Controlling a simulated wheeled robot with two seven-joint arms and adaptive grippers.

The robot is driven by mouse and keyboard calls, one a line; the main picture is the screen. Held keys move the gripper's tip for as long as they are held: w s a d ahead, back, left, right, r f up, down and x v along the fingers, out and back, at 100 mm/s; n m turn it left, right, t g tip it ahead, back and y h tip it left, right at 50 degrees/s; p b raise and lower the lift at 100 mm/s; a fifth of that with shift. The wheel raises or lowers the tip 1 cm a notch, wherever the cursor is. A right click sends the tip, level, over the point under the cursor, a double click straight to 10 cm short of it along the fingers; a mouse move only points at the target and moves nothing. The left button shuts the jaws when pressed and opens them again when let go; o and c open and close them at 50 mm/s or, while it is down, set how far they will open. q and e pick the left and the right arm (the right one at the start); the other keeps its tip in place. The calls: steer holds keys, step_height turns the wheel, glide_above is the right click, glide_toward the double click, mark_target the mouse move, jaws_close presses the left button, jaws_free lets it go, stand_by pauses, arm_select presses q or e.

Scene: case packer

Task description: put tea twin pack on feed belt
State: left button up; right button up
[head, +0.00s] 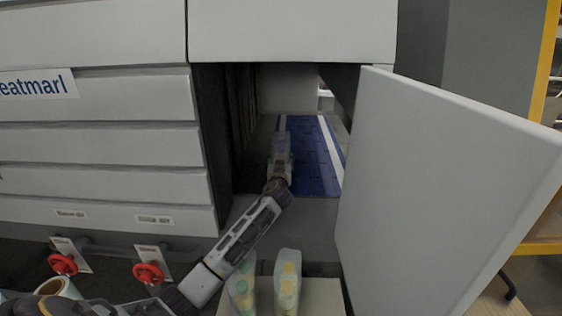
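The feed belt (314,172) is the blue surface inside the open machine bay, with a white strip along its right side. My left arm reaches up from the lower left into the bay. My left gripper (281,160) is at the belt's left edge, seen from behind and small. A pale, partly see-through shape shows at its fingers; I cannot tell whether it is a held pack. Two clear-wrapped packs with green and yellow contents, a left one (241,296) and a right one (287,284), stand side by side at the bottom. My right gripper is not in view.
A grey door (440,190) stands open at the bay's right. Grey panels (100,145) close off the left side. Two red valve handles (150,274) and (63,264) sit low at the left. The packs stand on a pale surface (318,297).

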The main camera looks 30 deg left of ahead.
arm_select(q)
steer(key=o, duration=1.5)
steer(key=shift+b+v, duration=0.45)
steer(key=shift+v, duration=5.6)
